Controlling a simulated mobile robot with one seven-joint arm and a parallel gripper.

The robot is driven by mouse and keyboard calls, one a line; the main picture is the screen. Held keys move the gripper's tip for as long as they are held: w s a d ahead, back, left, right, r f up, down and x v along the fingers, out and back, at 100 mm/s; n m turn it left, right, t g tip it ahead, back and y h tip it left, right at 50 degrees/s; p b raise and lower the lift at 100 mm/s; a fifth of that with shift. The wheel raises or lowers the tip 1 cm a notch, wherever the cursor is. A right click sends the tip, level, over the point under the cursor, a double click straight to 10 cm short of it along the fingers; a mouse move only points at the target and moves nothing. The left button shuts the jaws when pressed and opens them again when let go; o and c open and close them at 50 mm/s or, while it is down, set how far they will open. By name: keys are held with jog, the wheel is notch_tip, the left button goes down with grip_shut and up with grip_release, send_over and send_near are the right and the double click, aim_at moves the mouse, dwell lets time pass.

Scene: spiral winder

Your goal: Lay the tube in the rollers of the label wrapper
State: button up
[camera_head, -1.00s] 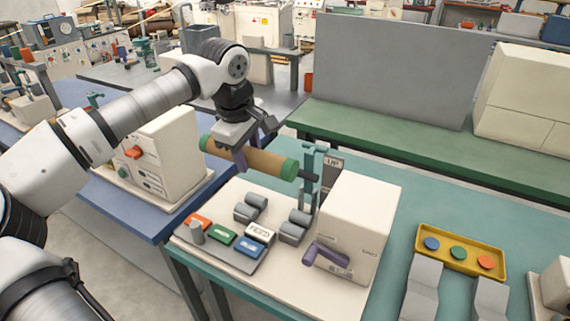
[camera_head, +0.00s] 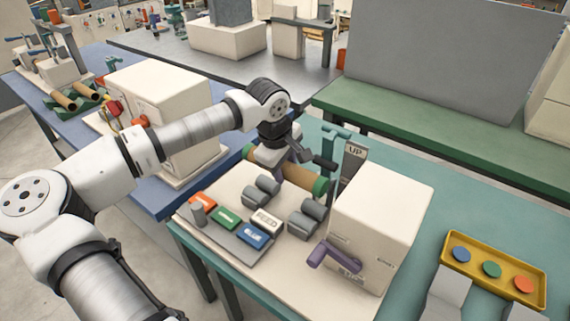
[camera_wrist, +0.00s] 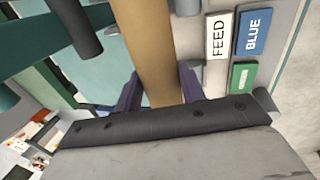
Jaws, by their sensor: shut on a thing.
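The tube (camera_head: 300,177) is brown cardboard with green ends. My gripper (camera_head: 282,170) is shut on it near its middle and holds it level, just behind and above the rollers; in the head view I cannot tell whether it touches anything. The tube (camera_wrist: 149,45) also runs up between the purple fingers in the wrist view. The label wrapper has two pairs of grey rollers, a left pair (camera_head: 263,191) and a right pair (camera_head: 304,218), on its cream base (camera_head: 225,186). Its cream housing (camera_head: 378,230) has a purple crank (camera_head: 330,255).
A teal post with an arm (camera_head: 330,150) and an UP sign (camera_head: 355,153) stand behind the rollers. Orange, green, blue and FEED buttons (camera_head: 264,221) are in front. A yellow tray (camera_head: 488,275) holds coloured discs at the right. A cream machine (camera_head: 170,105) stands on the blue bench.

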jog(key=shift+f+b, duration=3.15)
jog(key=shift+f, duration=1.25)
jog(key=o, duration=1.1)
jog(key=shift+c, duration=0.2)
jog(key=b+v, duration=0.2)
jog(key=v, duration=1.2)
notch_tip(320, 180, up, 7)
jog(key=p, duration=0.5)
